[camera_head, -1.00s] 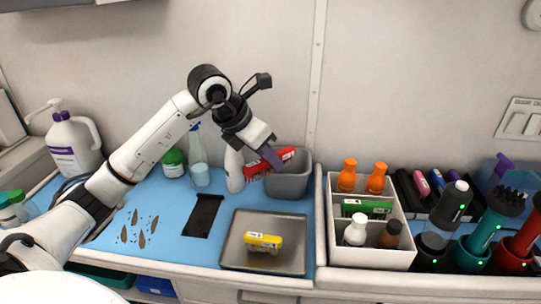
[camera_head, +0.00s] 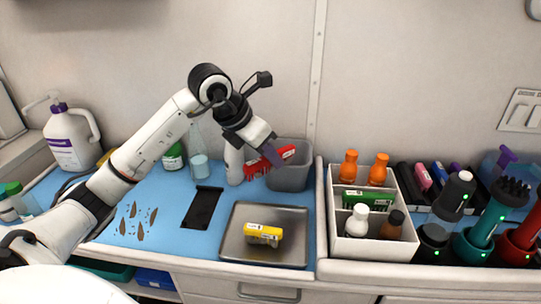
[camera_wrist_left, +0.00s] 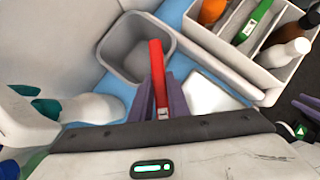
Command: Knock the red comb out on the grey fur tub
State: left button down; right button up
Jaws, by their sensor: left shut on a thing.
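The red comb (camera_head: 283,160) is held in my left gripper (camera_head: 272,154), which is shut on it. I cannot tell whether the comb touches the tub's rim.
A white bottle (camera_head: 234,165) stands close left of the tub. A metal tray (camera_head: 235,246) with a yellow-topped object (camera_head: 263,234) lies in front. A white divided box (camera_head: 370,249) with bottles and a green item stands right. Dark debris (camera_head: 134,220) lies on the blue mat.

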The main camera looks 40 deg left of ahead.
pick_arm(q)
jog(key=shift+s+f+b, duration=0.1)
jog(key=shift+f+b, duration=0.2)
jog(key=shift+f, duration=0.15)
dwell(0.7)
jog(key=shift+r, duration=0.1)
jog(key=shift+r+p, duration=0.8)
jog(key=shift+r, duration=0.15)
jog(key=shift+f+b, duration=1)
jog(key=shift+f, duration=0.1)
dwell(1.4)
jog(key=shift+r+p, duration=2.35)
jog(key=shift+r, duration=0.8)
